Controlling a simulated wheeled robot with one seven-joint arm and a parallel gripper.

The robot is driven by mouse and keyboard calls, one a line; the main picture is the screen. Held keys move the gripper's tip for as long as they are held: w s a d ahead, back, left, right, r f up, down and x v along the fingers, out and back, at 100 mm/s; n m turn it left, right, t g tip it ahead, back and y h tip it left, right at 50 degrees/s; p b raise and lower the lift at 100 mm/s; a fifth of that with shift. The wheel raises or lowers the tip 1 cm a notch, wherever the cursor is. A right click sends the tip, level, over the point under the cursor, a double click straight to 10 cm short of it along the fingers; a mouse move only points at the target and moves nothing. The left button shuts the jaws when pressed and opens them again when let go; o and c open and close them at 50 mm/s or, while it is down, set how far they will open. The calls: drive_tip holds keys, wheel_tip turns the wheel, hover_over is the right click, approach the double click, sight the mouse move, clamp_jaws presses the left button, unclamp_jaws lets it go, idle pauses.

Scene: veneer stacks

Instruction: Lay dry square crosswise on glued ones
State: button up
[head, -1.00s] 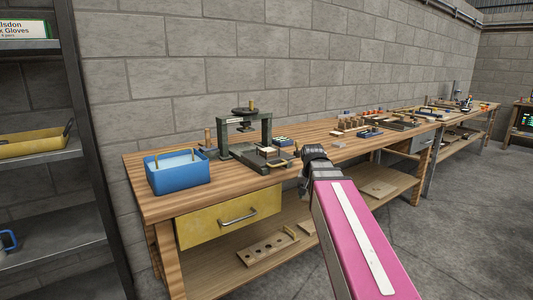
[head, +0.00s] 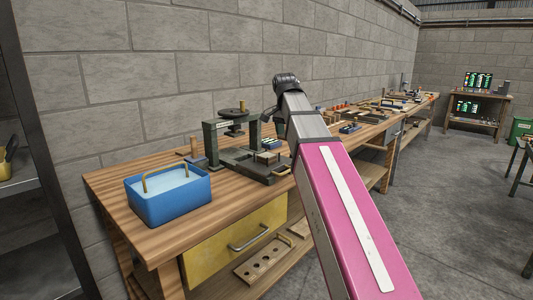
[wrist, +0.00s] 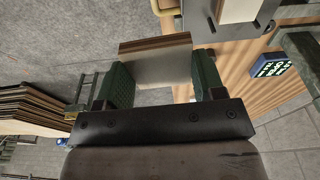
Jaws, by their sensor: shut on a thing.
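My gripper (wrist: 163,72) is shut on a veneer square (wrist: 156,60), its green pads against two opposite edges. The square has a dark brown band along its far edge and a paler grey-tan face. In the head view my arm hides the gripper and the square. A small pale wooden stack (head: 268,157) sits on the bed of the dark screw press (head: 238,135). A pale piece (wrist: 238,8) on a grey plate shows at the top of the wrist view, apart from the held square. I cannot tell glued faces from dry ones.
A blue tub (head: 168,196) with a wooden handle stands at the bench's near left end. The bench (head: 110,185) has a yellow drawer (head: 236,243) below. A layered stack of sheets (wrist: 30,112) shows at the wrist view's left. Open floor (head: 450,200) lies at the right.

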drive_tip(key=shift+w+a+r, duration=0.2)
drive_tip(key=shift+w+r, duration=0.05)
drive_tip(key=shift+r, duration=0.2)
drive_tip(key=shift+w+a, duration=0.2)
drive_tip(key=shift+w, duration=0.15)
hover_over(267, 155)
wheel_tip(267, 155, down, 7)
drive_tip(key=shift+s+a+r, duration=0.1)
drive_tip(key=shift+r, duration=0.1)
drive_tip(key=shift+f, duration=2.1)
drive_tip(key=shift+f, duration=0.15)
drive_tip(key=o, duration=0.9)
wheel_tip(267, 155, up, 12)
drive_tip(key=s+a, duration=0.1)
drive_tip(key=shift+s+a, duration=0.15)
drive_tip(key=shift+a, duration=0.05)
